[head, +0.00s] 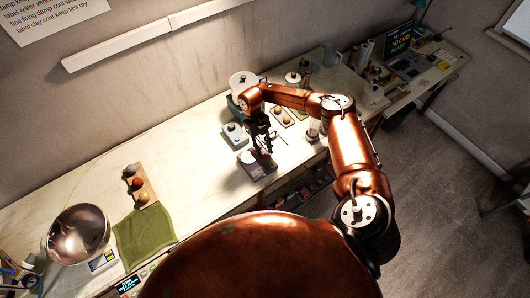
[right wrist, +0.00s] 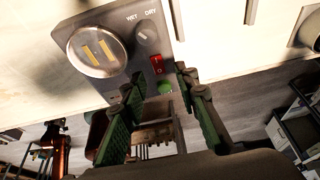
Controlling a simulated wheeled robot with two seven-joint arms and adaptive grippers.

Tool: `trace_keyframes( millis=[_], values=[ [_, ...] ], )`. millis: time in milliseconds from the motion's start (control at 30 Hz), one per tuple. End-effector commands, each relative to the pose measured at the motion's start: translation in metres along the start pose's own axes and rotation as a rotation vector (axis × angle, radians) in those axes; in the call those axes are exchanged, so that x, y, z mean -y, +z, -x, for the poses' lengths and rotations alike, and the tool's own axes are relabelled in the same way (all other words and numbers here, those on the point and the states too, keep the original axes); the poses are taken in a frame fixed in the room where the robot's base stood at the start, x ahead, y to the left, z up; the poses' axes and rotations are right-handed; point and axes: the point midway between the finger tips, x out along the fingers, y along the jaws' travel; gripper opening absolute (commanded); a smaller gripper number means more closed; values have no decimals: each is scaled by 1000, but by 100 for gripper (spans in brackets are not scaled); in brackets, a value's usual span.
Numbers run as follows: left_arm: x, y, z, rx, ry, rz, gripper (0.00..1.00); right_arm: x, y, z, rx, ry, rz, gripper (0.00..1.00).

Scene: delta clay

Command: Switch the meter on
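The meter (right wrist: 118,20) is a grey box with a round dial, a knob marked WET and DRY, a red rocker switch (right wrist: 157,64) and a round green button or lamp (right wrist: 166,88). I cannot tell whether the lamp is lit. In the head view the meter (head: 258,172) lies near the front edge of the bench, partly hidden by my right gripper (head: 262,150). In the right wrist view my right gripper (right wrist: 160,76) is open and empty, its green-padded fingers apart near the switch side of the meter. My left gripper is not in view.
A small grey device (head: 235,135) stands just behind the meter, with a scale and white pot (head: 243,82) beyond. Jars and a small tray stand to the right. A metal bowl (head: 78,235) and green cloth (head: 145,235) lie far left. Bench left of the meter is clear.

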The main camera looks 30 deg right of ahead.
Motion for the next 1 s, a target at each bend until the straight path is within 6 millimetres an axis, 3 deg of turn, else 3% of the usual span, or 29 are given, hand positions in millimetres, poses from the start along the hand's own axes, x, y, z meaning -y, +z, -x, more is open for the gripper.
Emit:
trace_keyframes(
  millis=[300,500,700,1000],
  values=[
    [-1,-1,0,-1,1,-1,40,0,1,66,3,0,-1,28],
    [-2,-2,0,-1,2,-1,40,0,1,97,3,0,0,28],
    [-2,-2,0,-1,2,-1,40,0,0,107,0,1,0,28],
    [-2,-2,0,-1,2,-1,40,0,0,108,0,1,0,28]
  ],
)
